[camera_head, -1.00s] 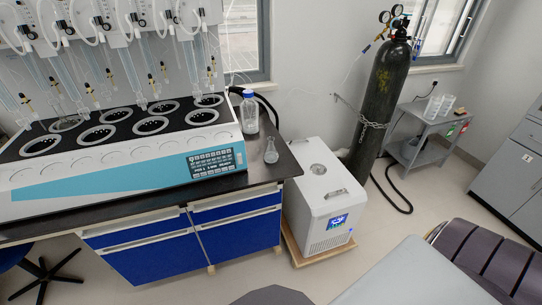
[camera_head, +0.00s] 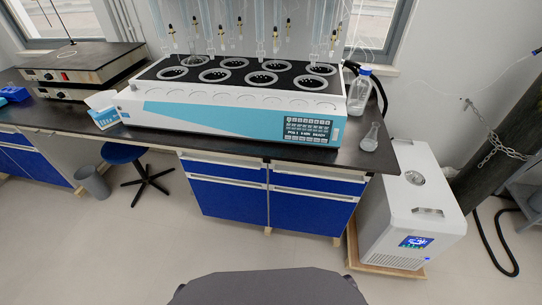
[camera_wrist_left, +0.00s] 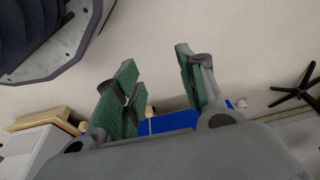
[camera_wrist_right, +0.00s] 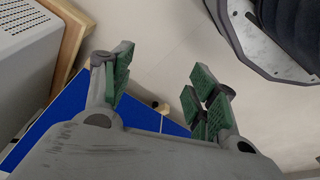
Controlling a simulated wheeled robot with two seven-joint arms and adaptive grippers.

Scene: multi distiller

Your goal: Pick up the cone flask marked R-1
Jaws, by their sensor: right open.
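A small clear cone flask (camera_head: 370,138) stands upright on the black bench top (camera_head: 345,158), to the right of the distiller (camera_head: 240,105). Its marking is too small to read. My left gripper (camera_wrist_left: 158,85) shows in the left wrist view with its green-padded fingers apart and nothing between them. My right gripper (camera_wrist_right: 160,95) shows in the right wrist view, also open and empty. Neither gripper is in the head view. Both wrist views show floor and blue cabinet parts beyond the fingers, and no flask.
A larger clear bottle with a blue cap (camera_head: 359,92) stands just behind the flask. A white chiller box (camera_head: 412,205) stands on the floor right of the bench. A blue stool (camera_head: 125,153) and a grey bin (camera_head: 92,182) are at left. Floor before the bench is clear.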

